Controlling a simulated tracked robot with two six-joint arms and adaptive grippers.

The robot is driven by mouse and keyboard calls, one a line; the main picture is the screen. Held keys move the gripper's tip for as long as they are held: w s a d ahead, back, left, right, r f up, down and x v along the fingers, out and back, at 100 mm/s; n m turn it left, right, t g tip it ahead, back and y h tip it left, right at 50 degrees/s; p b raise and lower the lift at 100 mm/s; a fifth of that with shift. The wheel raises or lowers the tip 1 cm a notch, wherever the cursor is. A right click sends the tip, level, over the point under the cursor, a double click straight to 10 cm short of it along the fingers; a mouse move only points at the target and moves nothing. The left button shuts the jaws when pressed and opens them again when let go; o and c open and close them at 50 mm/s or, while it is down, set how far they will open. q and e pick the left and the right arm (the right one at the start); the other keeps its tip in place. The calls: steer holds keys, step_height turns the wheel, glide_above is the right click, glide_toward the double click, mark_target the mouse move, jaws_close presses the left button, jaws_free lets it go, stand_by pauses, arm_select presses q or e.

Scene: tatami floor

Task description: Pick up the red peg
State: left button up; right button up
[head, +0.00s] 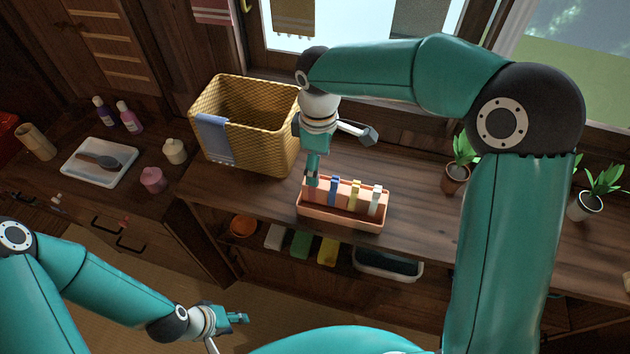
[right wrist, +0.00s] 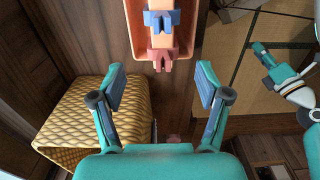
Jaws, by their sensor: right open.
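The red peg (right wrist: 161,58) is a clip-like piece at the near end of a row of pegs in the right wrist view. It sits on a salmon-coloured tray (head: 341,220). In the head view my right gripper (head: 312,178) is over the tray's left end and largely covers the red peg. In the right wrist view this gripper (right wrist: 159,73) is open and empty, with the red peg just beyond its fingertips, between their lines. My left gripper (head: 236,318) is low at the left, away from the tray; its finger opening is unclear.
A blue peg (head: 333,191), a yellow peg (head: 355,195) and a white peg (head: 375,200) stand along the tray. A wicker basket (head: 225,138) stands left of it, close to my right gripper. Potted plants (head: 456,178) are at the right, with clear wood between.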

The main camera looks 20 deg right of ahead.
steer(key=shift+s+a+f+p, duration=0.1)
steer(key=shift+f+p, duration=0.15)
steer(key=shift+f, duration=1.5)
steer(key=shift+a+f+p, duration=0.1)
steer(key=shift+f+p, duration=0.1)
steer(key=shift+f, duration=1.55)
steer(key=c, duration=0.9)
